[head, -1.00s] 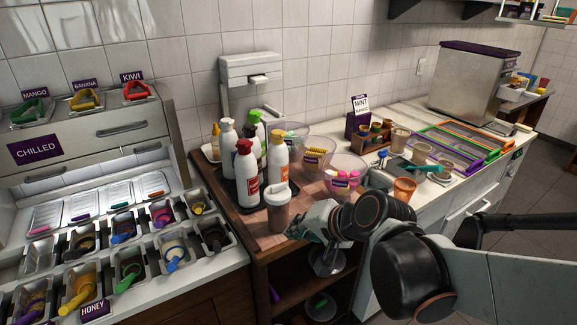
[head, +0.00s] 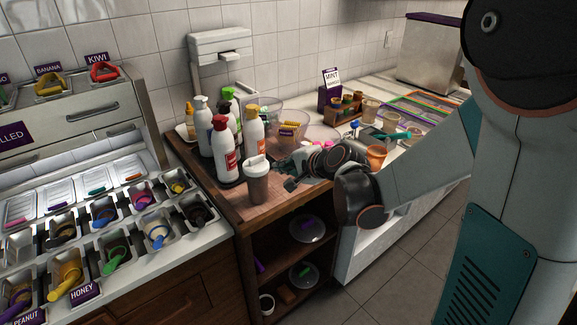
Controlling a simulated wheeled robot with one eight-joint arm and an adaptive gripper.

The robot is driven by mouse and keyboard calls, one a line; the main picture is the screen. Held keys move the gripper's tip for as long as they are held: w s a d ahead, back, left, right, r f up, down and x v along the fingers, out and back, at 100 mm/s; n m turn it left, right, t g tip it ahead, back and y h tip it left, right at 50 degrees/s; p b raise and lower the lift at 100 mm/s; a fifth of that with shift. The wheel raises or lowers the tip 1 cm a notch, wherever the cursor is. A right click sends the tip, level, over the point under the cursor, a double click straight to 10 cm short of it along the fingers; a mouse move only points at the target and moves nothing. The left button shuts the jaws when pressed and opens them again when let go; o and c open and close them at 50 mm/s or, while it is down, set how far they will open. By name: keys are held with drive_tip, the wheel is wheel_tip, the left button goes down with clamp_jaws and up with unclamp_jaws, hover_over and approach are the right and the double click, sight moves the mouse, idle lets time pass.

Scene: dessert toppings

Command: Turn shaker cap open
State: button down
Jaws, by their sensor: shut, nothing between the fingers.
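The shaker (head: 257,186) stands upright near the front of the wooden counter. It has a brownish, see-through body and a white cap (head: 256,165) with a raised part on top. My gripper (head: 282,178) is just to the right of the shaker, at about the height of its cap and upper body. Its fingers are shut and hold nothing. I cannot tell whether a fingertip touches the shaker. My wrist hides part of the counter behind it.
Several sauce bottles (head: 224,160) stand close behind and left of the shaker. Clear bowls (head: 262,111) are behind my gripper. A terracotta cup (head: 376,156) is to the right. Topping bins (head: 106,215) fill the left counter. The wooden counter's front edge (head: 262,218) is close to the shaker.

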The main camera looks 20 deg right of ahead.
sight(256, 159)
drive_tip(key=x, duration=0.2)
drive_tip(key=b+x, duration=0.1)
drive_tip(key=r+x, duration=0.1)
drive_tip(key=x, duration=0.1)
drive_tip(key=shift+w+a+f, duration=0.15)
drive_tip(key=shift+w+a, duration=0.05)
drive_tip(key=shift+w, duration=0.3)
drive_tip(key=shift+w+a+b, duration=0.2)
drive_tip(key=shift+w+b, duration=0.15)
drive_tip(key=shift+w, duration=0.3)
drive_tip(key=shift+w+d+n+g+y, duration=0.15)
drive_tip(key=shift+w+n+g+y, duration=0.15)
drive_tip(key=shift+n+y, duration=0.35)
drive_tip(key=shift+w+d+n+g+y, duration=0.2)
drive_tip(key=shift+n+g+y, duration=0.1)
drive_tip(key=shift+n+y, duration=0.3)
drive_tip(key=shift+w+a+n+g+y+p, duration=0.15)
drive_tip(key=shift+w+n+g+y+p, duration=0.1)
drive_tip(key=shift+w+n+g+y, duration=0.95)
drive_tip(key=shift+w+a+n+g+y+p, duration=0.25)
drive_tip(key=shift+w+n+g+y, duration=0.2)
drive_tip(key=shift+n+g, duration=0.8)
drive_tip(key=shift+w+a+n+g+y+p, duration=0.1)
drive_tip(key=shift+w+n+g+y+p, duration=0.2)
drive_tip(key=shift+w+n+g+y, duration=1)
drive_tip(key=shift+s+n+t+h, duration=0.4)
drive_tip(key=shift+s+t, duration=0.15)
drive_tip(key=shift+s+a, duration=0.1)
drive_tip(key=shift+s+a, duration=0.3)
drive_tip(key=shift+s, duration=0.3)
